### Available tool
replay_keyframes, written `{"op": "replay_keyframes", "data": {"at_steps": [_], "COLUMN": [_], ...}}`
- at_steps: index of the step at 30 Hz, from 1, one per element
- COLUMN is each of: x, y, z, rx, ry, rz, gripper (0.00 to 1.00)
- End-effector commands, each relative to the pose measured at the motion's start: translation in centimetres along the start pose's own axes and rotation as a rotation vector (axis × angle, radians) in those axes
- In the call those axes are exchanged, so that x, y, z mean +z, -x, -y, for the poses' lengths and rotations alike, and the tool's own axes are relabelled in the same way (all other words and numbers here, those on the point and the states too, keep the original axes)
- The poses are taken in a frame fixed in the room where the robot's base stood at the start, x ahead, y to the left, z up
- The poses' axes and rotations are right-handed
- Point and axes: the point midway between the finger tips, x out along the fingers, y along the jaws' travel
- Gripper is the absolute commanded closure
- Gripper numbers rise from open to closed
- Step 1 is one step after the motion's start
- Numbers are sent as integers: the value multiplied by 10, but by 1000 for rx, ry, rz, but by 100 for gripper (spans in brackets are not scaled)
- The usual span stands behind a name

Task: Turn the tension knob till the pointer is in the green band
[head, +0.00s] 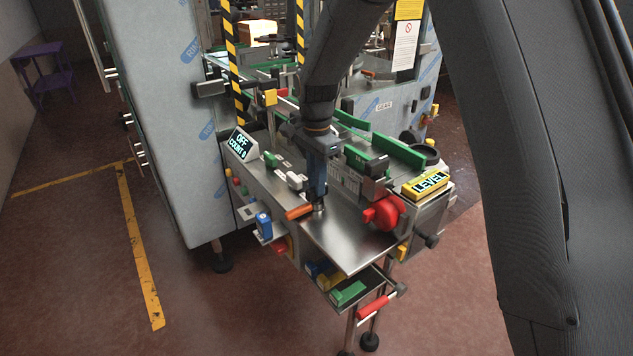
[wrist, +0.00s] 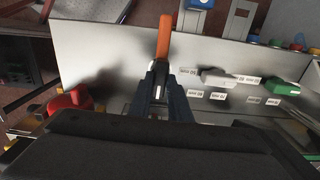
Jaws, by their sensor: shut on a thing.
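My gripper (head: 318,197) points down over the steel worktop of the machine. It is shut on the metal part of an orange-handled piece (head: 298,212), whose handle sticks out to the left. In the wrist view the orange handle (wrist: 163,38) reaches up beyond my fingers (wrist: 160,88). A red knob (head: 384,212) stands to the right of my gripper, apart from it, and shows at the left in the wrist view (wrist: 68,101). I cannot tell which part is the tension knob. I cannot make out a pointer or a green band.
Displays read "OFF COUNT 0" (head: 240,143) and "LEVEL" (head: 428,182). Green guides (head: 397,152) lie behind the worktop (head: 345,243). An open drawer below holds coloured blocks, one green (head: 347,293). A blue item (head: 264,226) sits on the left side. The floor in front is clear.

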Motion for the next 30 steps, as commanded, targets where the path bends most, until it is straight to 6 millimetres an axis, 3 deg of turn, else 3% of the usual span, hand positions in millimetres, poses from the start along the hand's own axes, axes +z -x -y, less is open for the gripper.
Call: {"op": "replay_keyframes", "data": {"at_steps": [8, 9, 12, 23, 30], "x": [-1, -1, -1, -1, -1], "y": [2, 2, 2, 5, 39], "z": [2, 2, 1, 1, 2], "rx": [-5, -5, -4, -2, -5], "ry": [0, 0, 1, 1, 1], "rz": [-2, -2, -2, -1, -2], "gripper": [100, 80, 64, 64, 64]}}
